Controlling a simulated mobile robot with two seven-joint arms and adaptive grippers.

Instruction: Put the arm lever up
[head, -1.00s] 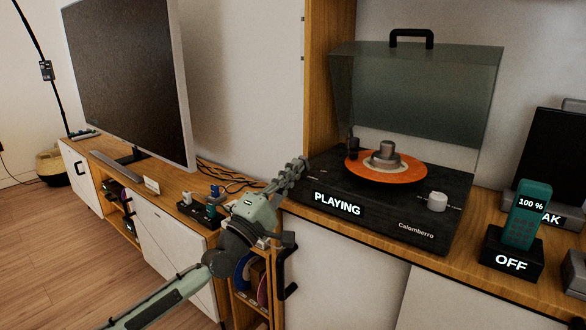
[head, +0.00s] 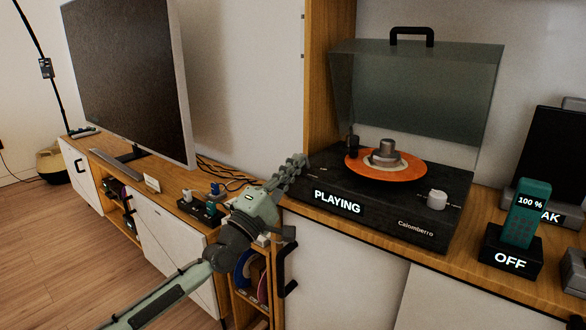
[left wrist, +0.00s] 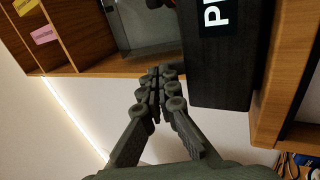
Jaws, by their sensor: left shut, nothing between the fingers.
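The black turntable (head: 383,222) stands on the wooden cabinet with its clear lid raised and a label reading "PLAYING". An orange record (head: 408,171) lies on its platter. A dark upright piece (head: 352,144), which may be the arm lever or arm base, stands at the platter's back left; its lever position is too small to tell. My left gripper (head: 296,169) is shut and empty at the turntable's left side. In the left wrist view the shut fingers (left wrist: 158,90) are beside the turntable's edge (left wrist: 215,85). My right gripper is not in view.
The raised lid (head: 420,95) stands over the back of the turntable. A phone-like device (head: 526,215) on an "OFF" base is to the right. A television (head: 130,85) and a power strip (head: 203,210) are on the left on a lower cabinet.

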